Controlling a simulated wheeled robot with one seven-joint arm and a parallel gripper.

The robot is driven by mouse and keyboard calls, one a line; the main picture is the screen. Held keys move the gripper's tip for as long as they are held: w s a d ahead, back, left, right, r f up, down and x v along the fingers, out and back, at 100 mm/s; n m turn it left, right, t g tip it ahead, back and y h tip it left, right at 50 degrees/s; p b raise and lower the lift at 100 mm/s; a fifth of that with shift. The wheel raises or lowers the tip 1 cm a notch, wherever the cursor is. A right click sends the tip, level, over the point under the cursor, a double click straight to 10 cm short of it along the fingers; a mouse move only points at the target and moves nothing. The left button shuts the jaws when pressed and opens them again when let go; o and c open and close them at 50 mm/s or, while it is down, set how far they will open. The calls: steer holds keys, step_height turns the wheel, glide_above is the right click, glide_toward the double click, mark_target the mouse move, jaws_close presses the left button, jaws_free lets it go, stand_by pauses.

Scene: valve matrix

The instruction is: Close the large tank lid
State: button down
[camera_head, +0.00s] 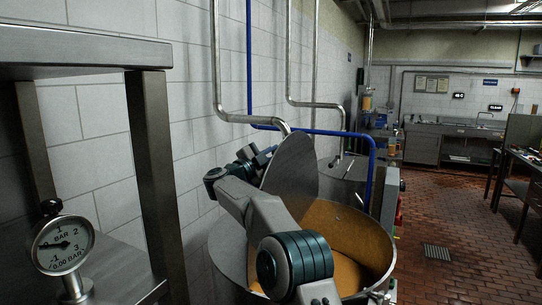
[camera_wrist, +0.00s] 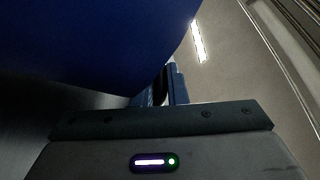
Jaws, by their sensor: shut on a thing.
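The large tank (camera_head: 385,262) is a round metal vat at the lower middle of the head view, with yellow-brown contents. Its lid (camera_head: 292,168) is a grey metal disc part, raised steeply and tilted, so the tank is open. My arm crosses in front of the tank to the lid's left side. My gripper (camera_head: 262,160) is at the lid's left edge, partly hidden by it. In the wrist view my gripper's fingers (camera_wrist: 163,88) are close together beside a large dark blue curved surface (camera_wrist: 90,45). The exact contact is hidden; my gripper appears shut on the lid.
A metal shelf frame (camera_head: 150,170) with a pressure gauge (camera_head: 63,245) stands at the left. A blue pipe (camera_head: 372,160) and metal pipes (camera_head: 217,60) run near the lid. A second tank (camera_head: 345,168) is behind. The brick floor (camera_head: 450,205) at right is clear.

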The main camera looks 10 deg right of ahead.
steer(key=s+d+f+m+g+y+b, duration=0.1)
steer(key=s+d+f+m+b, duration=0.1)
steer(key=s+d+m+b, duration=0.35)
steer(key=s+d+f+m+g+b, duration=0.25)
steer(key=s+d+b, duration=0.35)
steer(key=d+b, duration=0.4)
steer(key=s+d+f+m+y+b, duration=0.1)
steer(key=s+d+f+m+b, duration=0.1)
steer(key=f, duration=0.4)
steer(key=s+d+f+m+y+b, duration=0.2)
steer(key=d+f+m+b, duration=0.1)
steer(key=d+f, duration=0.3)
steer(key=s+d+f+m+t+y+b, duration=0.1)
steer(key=s+d+f+m+y+b, duration=0.1)
steer(key=f, duration=0.5)
steer(key=shift+s+d+m+b, duration=0.45)
steer(key=shift+d+m+b, duration=0.25)
steer(key=shift+d+b, duration=0.25)
steer(key=shift+f, duration=0.15)
steer(key=c, duration=1.5)
jaws_free()
steer(key=shift+d, duration=0.1)
steer(key=shift+o, duration=0.2)
